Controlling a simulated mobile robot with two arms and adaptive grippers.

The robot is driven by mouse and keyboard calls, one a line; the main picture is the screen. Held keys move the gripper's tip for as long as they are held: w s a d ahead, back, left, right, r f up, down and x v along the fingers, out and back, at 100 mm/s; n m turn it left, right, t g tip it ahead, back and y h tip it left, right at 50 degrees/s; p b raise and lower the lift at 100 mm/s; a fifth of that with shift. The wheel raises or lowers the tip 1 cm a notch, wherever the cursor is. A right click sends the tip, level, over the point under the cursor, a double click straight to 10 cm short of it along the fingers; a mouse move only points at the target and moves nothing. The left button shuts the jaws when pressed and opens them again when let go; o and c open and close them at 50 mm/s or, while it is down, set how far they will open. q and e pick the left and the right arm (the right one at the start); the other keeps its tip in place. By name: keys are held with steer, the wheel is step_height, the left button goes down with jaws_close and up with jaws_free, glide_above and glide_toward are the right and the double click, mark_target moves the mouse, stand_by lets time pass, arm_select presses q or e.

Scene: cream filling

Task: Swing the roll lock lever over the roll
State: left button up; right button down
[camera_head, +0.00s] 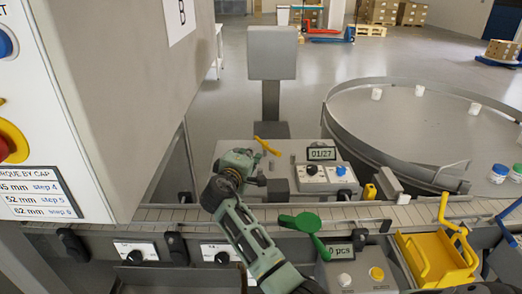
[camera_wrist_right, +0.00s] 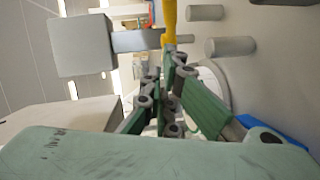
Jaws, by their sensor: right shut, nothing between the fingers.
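A small yellow lever (camera_head: 267,146), which looks like the roll lock lever, stands at an angle above the grey machine housing behind the conveyor. It also shows upright at the top of the right wrist view (camera_wrist_right: 169,22). My right gripper (camera_head: 256,157) reaches in beside the lever. In the wrist view its shut green fingers (camera_wrist_right: 171,62) end at the lever's lower end; I cannot tell whether they touch it. A white round part (camera_wrist_right: 211,78), perhaps the roll, is partly hidden behind the fingers. My left gripper is not in view.
A grey box on a post (camera_head: 272,55) stands behind the lever. A control panel with a "01/27" display (camera_head: 321,154) is just to its right. A large round table (camera_head: 430,110) stands at right. A green-handled lever (camera_head: 305,223) and a yellow frame (camera_head: 437,262) are in front.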

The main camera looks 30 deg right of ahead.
steer(key=d, duration=0.1)
steer(key=d+p, duration=0.1)
steer(key=d, duration=0.2)
steer(key=shift+f, duration=0.3)
steer(key=shift+d+f, duration=0.15)
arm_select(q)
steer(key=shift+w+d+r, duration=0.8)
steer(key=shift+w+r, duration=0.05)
